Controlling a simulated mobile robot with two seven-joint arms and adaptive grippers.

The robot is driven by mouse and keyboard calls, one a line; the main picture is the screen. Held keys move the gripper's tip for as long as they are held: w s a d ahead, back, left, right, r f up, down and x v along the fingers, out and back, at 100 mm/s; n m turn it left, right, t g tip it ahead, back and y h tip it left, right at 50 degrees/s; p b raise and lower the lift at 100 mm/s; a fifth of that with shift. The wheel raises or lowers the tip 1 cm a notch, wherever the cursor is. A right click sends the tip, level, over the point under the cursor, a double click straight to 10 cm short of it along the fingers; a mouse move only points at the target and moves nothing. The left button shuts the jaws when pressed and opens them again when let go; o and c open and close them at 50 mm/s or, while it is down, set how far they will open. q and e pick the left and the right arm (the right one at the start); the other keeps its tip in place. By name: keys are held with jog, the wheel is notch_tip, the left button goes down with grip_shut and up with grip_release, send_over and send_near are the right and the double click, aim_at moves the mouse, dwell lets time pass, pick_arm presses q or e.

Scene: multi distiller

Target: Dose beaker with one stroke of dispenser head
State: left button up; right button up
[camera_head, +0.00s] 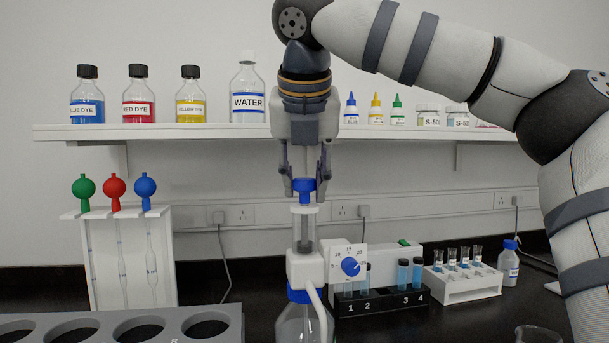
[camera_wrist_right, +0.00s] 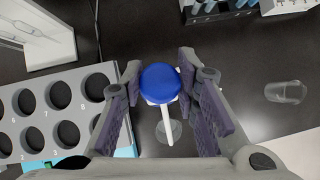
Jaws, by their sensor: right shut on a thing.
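The bottle-top dispenser stands upright at the table's middle, with a blue head (camera_head: 304,185), a clear barrel, a numbered dial with a blue knob (camera_head: 351,266) and a clear bottle (camera_head: 297,325) below. My right gripper (camera_head: 305,187) points straight down and is shut on the blue head, which also shows between the fingers in the right wrist view (camera_wrist_right: 160,83). A white spout (camera_wrist_right: 167,124) reaches over a clear round glass vessel (camera_wrist_right: 173,132), apparently a beaker, partly hidden by it. Another clear beaker (camera_head: 538,334) stands at the front right. My left gripper is out of view.
A grey holed rack (camera_head: 172,317) is front left, with a white pipette stand (camera_head: 150,262) behind it. Black (camera_head: 385,304) and white (camera_head: 468,286) tube racks stand right of the dispenser. A shelf (camera_head: 215,132) holds several bottles.

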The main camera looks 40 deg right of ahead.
jog(key=shift+f, duration=0.1)
jog(key=o, duration=1.2)
